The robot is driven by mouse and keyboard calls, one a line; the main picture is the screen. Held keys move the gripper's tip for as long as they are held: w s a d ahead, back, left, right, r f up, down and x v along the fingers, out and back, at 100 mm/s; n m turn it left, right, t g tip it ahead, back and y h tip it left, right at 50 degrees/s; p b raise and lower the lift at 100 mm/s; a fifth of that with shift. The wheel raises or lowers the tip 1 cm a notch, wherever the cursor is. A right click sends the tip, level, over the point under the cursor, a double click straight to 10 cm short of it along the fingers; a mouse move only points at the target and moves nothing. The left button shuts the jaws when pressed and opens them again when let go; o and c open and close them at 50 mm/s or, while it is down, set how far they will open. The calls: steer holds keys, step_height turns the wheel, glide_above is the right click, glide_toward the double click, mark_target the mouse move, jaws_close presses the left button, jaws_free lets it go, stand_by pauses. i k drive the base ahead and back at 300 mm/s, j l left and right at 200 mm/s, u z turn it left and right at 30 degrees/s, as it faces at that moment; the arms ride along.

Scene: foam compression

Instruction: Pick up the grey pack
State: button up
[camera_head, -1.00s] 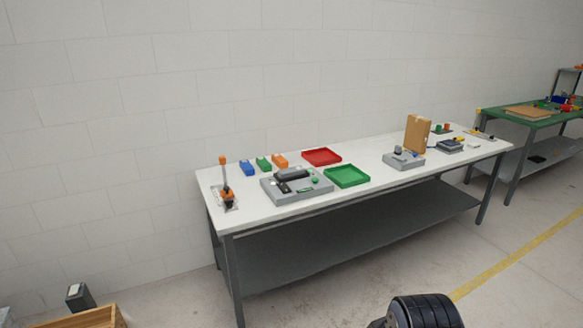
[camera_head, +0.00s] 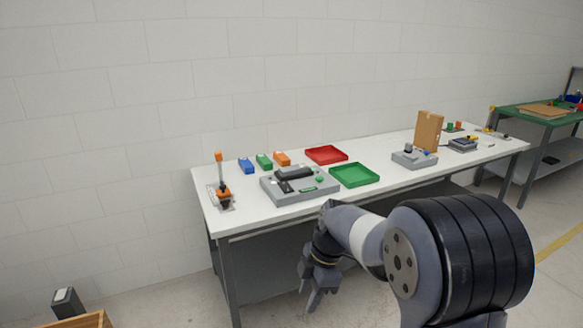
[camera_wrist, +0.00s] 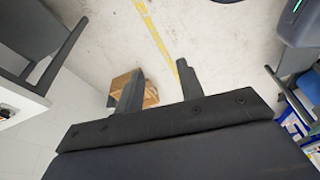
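A dark grey pack (camera_head: 67,303) with a pale label on top stands at the lower left of the head view, at the wooden crate (camera_head: 88,321). Its lower part is cut off or hidden by the crate. My gripper (camera_head: 314,296) hangs in the air in front of the white table, well to the right of the pack and apart from it. In the wrist view my gripper (camera_wrist: 158,68) has its two fingers spread with nothing between them. A brown box-like thing (camera_wrist: 151,96) shows on the floor beyond; the grey pack cannot be made out there.
The white table (camera_head: 245,219) stands close to my arm. It bears blue (camera_head: 246,166), green (camera_head: 264,161) and orange (camera_head: 282,158) packs, a grey fixture (camera_head: 299,197), a red tray (camera_head: 326,161) and a green tray (camera_head: 354,183). The floor left of the table is mostly clear.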

mark_target(293, 169)
steer(key=i+l, duration=0.1)
steer(key=i, duration=0.4)
steer(key=i+u, duration=0.1)
steer(key=i, duration=0.4)
steer(key=i+l, duration=0.15)
steer(key=i, duration=0.35)
steer(key=i+l+u, duration=0.1)
steer(key=i, duration=0.4)
steer(key=i+l, duration=0.2)
steer(key=i, duration=0.3)
steer(key=i+l+u, duration=0.1)
steer(key=i, duration=0.4)
